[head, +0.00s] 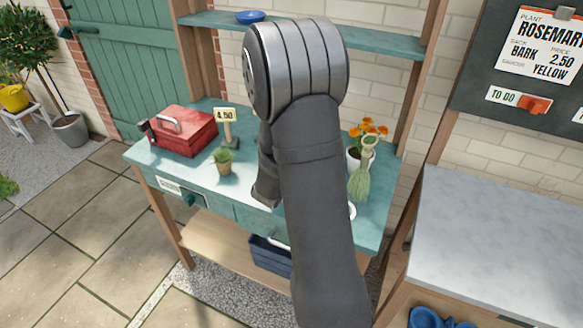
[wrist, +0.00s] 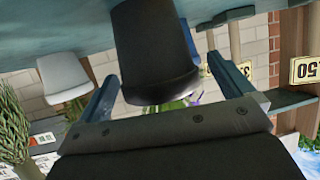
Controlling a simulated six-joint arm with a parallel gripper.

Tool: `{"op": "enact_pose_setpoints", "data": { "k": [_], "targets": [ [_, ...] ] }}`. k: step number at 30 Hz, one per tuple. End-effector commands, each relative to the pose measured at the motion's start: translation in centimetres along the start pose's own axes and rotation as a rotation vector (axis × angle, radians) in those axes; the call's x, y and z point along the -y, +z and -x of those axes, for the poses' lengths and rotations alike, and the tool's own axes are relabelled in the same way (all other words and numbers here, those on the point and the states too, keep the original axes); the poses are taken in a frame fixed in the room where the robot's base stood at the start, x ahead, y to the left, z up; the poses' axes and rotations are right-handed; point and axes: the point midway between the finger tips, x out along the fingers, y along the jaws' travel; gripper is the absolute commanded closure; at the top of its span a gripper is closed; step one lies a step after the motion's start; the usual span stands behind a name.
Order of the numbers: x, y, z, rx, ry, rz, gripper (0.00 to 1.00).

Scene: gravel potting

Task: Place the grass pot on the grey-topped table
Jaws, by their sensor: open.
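A dark grey pot (wrist: 150,50) stands on the teal tabletop between the two fingers of my gripper (wrist: 162,70) in the wrist view, which is upside down. The jaws are open around it; any contact is unclear. Green and purple bits of its plant (wrist: 182,101) show, mostly hidden by my gripper. My arm hides this pot in the head view. A small brown pot with a short green tuft (head: 223,160) stands left of my arm in the head view. I cannot tell which pot is the grass pot. The grey-topped table (head: 505,235) is at the right, its visible top bare.
A teal shelf (head: 390,42) runs above. Blue items (head: 432,317) sit below the grey top.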

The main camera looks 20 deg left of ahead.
Motion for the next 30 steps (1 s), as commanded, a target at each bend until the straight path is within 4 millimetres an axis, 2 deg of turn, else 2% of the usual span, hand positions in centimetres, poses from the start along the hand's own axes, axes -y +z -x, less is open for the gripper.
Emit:
{"op": "enact_pose_setpoints", "data": {
  "k": [3,9,11,18,19,20,30],
  "targets": [
    [-0.01,0.0,-0.67,0.001,0.0,0.0,0.03],
    [0.01,0.0,-0.67,0.001,-0.001,0.0,0.03],
    [0.01,0.0,-0.67,0.001,-0.001,0.0,0.13],
    [0.01,0.0,-0.65,0.001,-0.001,0.0,0.6],
    [0.02,-0.06,-0.65,-0.001,-0.001,-0.001,0.6],
    [0.02,-0.06,-0.65,-0.001,-0.001,-0.001,0.65],
    [0.03,-0.6,-0.44,-0.002,-0.001,-0.002,0.65]
  ]
}}
